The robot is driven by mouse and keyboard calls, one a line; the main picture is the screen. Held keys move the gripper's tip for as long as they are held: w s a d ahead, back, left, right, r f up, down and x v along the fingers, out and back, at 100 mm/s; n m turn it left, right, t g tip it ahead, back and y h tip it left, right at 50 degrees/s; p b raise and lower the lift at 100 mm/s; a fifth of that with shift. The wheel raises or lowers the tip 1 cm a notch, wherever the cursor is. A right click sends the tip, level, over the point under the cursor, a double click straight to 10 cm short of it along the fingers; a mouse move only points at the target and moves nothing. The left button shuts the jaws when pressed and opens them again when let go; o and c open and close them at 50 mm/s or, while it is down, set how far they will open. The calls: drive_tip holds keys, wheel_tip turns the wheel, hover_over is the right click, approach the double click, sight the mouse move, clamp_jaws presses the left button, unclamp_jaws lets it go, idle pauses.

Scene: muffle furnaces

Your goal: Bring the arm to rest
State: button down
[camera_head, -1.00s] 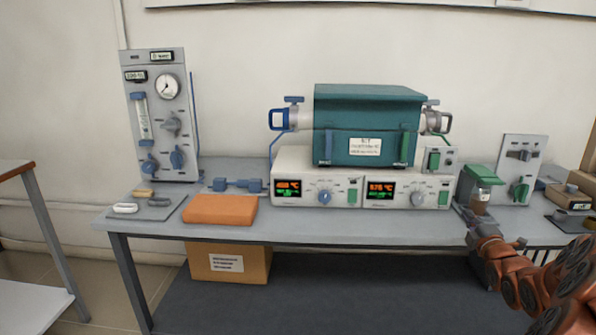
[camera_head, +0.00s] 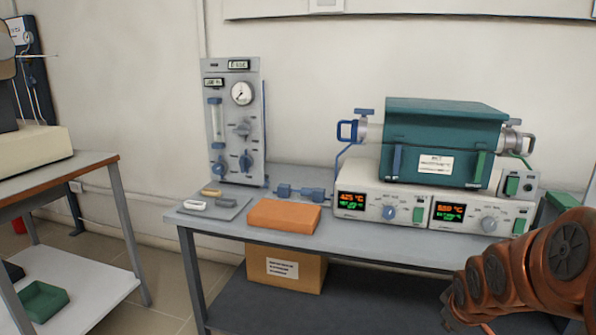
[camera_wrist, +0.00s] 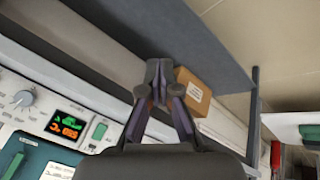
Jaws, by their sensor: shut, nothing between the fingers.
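My gripper (camera_wrist: 158,80) shows in the wrist view with its fingertips together and nothing between them. It hangs in front of the bench edge, with the furnace controller's panel (camera_wrist: 50,110) to its left and a cardboard box (camera_wrist: 193,92) just to its right. In the head view my copper-coloured arm is at the lower right, and the gripper itself is not clearly visible there. The teal tube furnace (camera_head: 445,140) sits on the controller (camera_head: 410,208), whose two displays are lit.
The grey bench (camera_head: 350,238) holds an orange pad (camera_head: 284,216), a small tray with boats (camera_head: 212,207) and a gas panel (camera_head: 235,120). The cardboard box (camera_head: 287,268) is on the shelf below. Another table (camera_head: 75,170) stands at left, with open floor between.

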drive_tip(key=s+a+m+g+y, duration=0.1)
drive_tip(key=s+a+m+g, duration=0.15)
drive_tip(key=s+a, duration=0.45)
drive_tip(key=s+a+r+m+g, duration=0.1)
drive_tip(key=s+a+g, duration=0.25)
drive_tip(key=s, duration=0.85)
drive_tip(key=s+a+m+g+y, duration=0.1)
drive_tip(key=s+a+m+g, duration=0.1)
drive_tip(key=s+a, duration=0.5)
drive_tip(key=s+d+r+p, duration=0.1)
drive_tip(key=r+p, duration=1.1)
drive_tip(key=s+d+r+p, duration=0.1)
drive_tip(key=s+r+p, duration=0.1)
drive_tip(key=r+p, duration=0.9)
drive_tip(key=shift+r+t+p, duration=0.35)
drive_tip(key=shift+r+t, duration=0.05)
drive_tip(key=shift+r, duration=0.4)
